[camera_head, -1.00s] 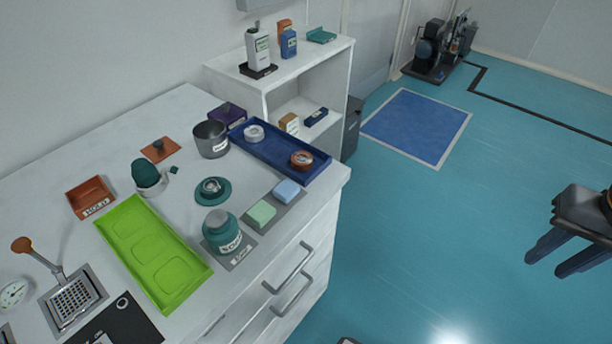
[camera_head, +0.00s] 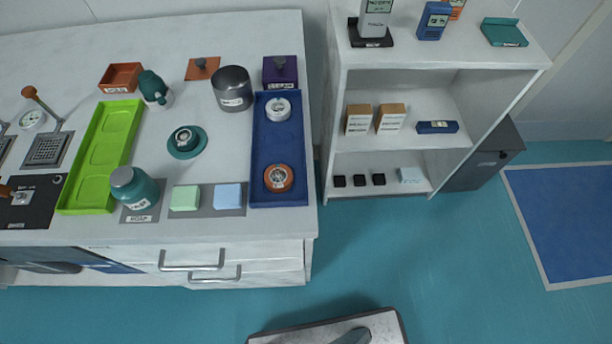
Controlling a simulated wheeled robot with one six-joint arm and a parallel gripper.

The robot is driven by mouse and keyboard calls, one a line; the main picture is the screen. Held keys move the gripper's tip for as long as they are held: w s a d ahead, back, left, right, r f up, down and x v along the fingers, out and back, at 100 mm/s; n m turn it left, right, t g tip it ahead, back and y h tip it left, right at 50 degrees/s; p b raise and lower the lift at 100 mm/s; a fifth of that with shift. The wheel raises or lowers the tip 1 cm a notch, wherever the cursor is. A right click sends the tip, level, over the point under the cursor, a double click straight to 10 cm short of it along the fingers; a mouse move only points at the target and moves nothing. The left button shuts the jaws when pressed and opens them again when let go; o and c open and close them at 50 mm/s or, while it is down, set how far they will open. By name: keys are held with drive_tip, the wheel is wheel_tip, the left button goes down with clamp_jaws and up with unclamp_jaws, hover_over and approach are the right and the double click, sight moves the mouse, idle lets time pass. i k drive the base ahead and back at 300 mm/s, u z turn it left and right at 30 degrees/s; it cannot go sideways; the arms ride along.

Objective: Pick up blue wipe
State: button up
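The blue wipe (camera_head: 228,196) looks like a small light-blue folded pad. It lies on a grey mat (camera_head: 206,212) near the front edge of the white counter, just right of a similar pale green pad (camera_head: 184,198). Nothing covers the blue wipe. My gripper is not in view now, so its opening does not show.
A dark blue tray (camera_head: 261,160) holding two round items stands right of the wipe. A teal jar (camera_head: 136,188) and lime tray (camera_head: 86,192) are left. Drawer handles (camera_head: 192,267) jut from the counter front. A white shelf (camera_head: 465,72) stands right. Teal floor is open in front.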

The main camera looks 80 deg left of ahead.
sight(227, 196)
drive_tip(key=i, duration=0.75)
drive_tip(key=u, duration=4.35)
drive_tip(key=i, duration=0.5)
drive_tip(key=z, duration=0.1)
